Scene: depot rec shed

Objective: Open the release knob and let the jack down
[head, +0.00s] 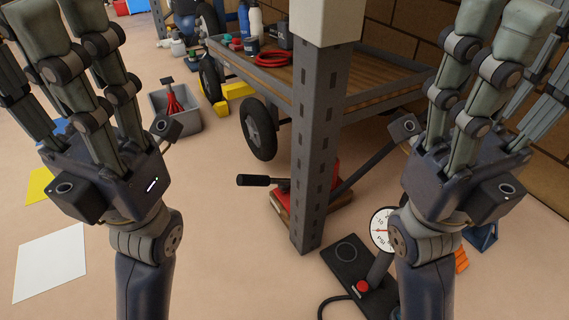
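A red jack (320,178) sits on a wooden block on the floor under the cart, partly hidden behind a grey perforated post. A black-gripped handle (253,180) sticks out to its left. I cannot make out the release knob; the post may cover it. My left gripper (70,28) is open and empty, fingers raised, in the left foreground, well apart from the jack. My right gripper (503,22) is open and empty, fingers raised, in the right foreground, also apart from the jack.
The grey post (308,150) stands in front of the jack. A wheeled cart (380,92) carries bottles and a red hose. A foot pump (345,268) with a gauge lies front right. A grey bin (187,120) stands back left. The floor left of the jack is clear.

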